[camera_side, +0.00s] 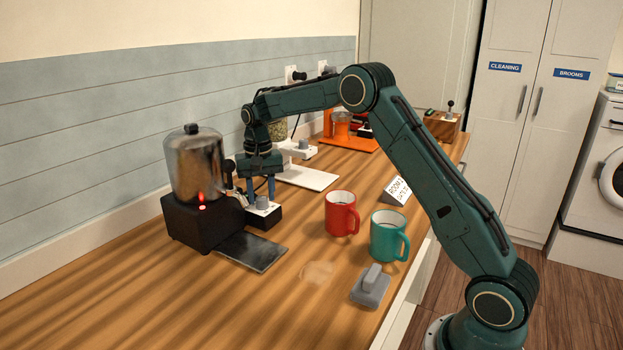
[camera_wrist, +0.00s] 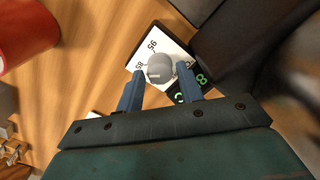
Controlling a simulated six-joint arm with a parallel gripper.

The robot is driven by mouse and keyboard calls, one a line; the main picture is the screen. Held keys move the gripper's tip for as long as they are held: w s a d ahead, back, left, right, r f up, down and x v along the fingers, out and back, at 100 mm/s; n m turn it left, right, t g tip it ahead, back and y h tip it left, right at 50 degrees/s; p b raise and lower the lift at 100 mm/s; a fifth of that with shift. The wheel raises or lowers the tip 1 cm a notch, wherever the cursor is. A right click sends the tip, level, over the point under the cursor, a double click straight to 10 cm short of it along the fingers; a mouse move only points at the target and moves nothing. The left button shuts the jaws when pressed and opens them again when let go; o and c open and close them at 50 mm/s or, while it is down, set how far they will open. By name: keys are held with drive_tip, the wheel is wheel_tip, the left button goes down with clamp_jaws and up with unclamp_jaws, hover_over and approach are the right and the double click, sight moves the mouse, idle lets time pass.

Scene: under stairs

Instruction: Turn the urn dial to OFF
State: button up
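The urn (camera_side: 196,165) is a dark metal pot with a lid on a black base at the left of the counter, with a red light glowing on its front. Its dial is a small grey knob (camera_side: 262,202) on a white plate on a black block beside the base. In the wrist view the grey knob (camera_wrist: 160,68) sits on the white plate, with "95", "85" and green marks partly showing; where it points is unclear. My gripper (camera_side: 261,194) points down just above the knob. Its blue fingers (camera_wrist: 160,82) are apart, one either side of the knob; contact cannot be told.
A black drip tray (camera_side: 250,251) lies before the urn. A red mug (camera_side: 341,214), a teal mug (camera_side: 386,238) and a grey block with a handle (camera_side: 370,288) stand to the right. A white stand (camera_side: 307,178) and an orange machine (camera_side: 344,131) are behind my gripper.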

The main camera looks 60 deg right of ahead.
drive_tip(key=shift+f, duration=0.35)
drive_tip(key=c, duration=0.7)
